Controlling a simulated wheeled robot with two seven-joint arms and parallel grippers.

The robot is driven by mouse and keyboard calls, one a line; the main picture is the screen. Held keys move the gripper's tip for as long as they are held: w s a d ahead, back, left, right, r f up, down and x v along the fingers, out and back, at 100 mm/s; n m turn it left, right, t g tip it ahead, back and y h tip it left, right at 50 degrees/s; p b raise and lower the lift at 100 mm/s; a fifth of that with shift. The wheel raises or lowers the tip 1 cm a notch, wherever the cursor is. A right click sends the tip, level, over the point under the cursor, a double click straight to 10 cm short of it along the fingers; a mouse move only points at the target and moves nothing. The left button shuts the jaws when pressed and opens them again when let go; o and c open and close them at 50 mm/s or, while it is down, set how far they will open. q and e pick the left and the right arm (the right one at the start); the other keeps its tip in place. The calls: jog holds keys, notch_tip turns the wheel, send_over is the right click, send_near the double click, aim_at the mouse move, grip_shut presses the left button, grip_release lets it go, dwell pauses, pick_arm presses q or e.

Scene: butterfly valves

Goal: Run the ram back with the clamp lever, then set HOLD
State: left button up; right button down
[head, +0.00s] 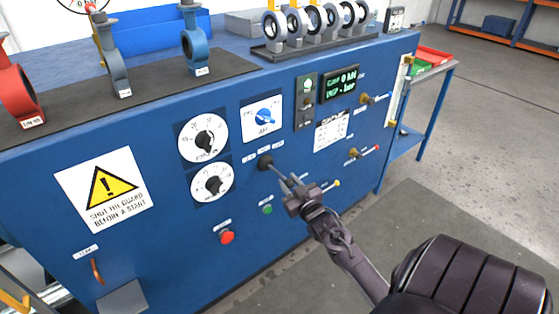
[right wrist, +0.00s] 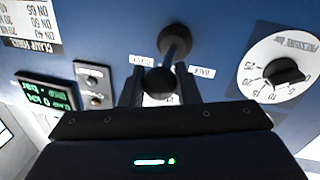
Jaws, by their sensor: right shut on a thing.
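The clamp lever is a black lever with a round boot (head: 266,162) on the blue front panel, its rod sticking out toward me. Its boot (right wrist: 175,42) and ball knob (right wrist: 160,81) show in the right wrist view. My right gripper (head: 287,184) is shut on the lever near the knob; its fingers (right wrist: 159,88) stand on either side of the ball. Small labels sit around the lever; BACK (right wrist: 202,71) is readable, and the one behind the knob is mostly covered. Which position the lever is in, I cannot tell. My left gripper is out of view.
A green-lit display (head: 340,84) appears to read 0 kN. Valves (head: 196,50) stand on the bench top.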

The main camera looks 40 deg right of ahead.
jog(key=c, duration=1.1)
grip_release()
jog(key=shift+s, duration=0.1)
jog(key=v, duration=0.7)
jog(key=shift+s+a, duration=0.1)
jog(key=shift+s, duration=0.25)
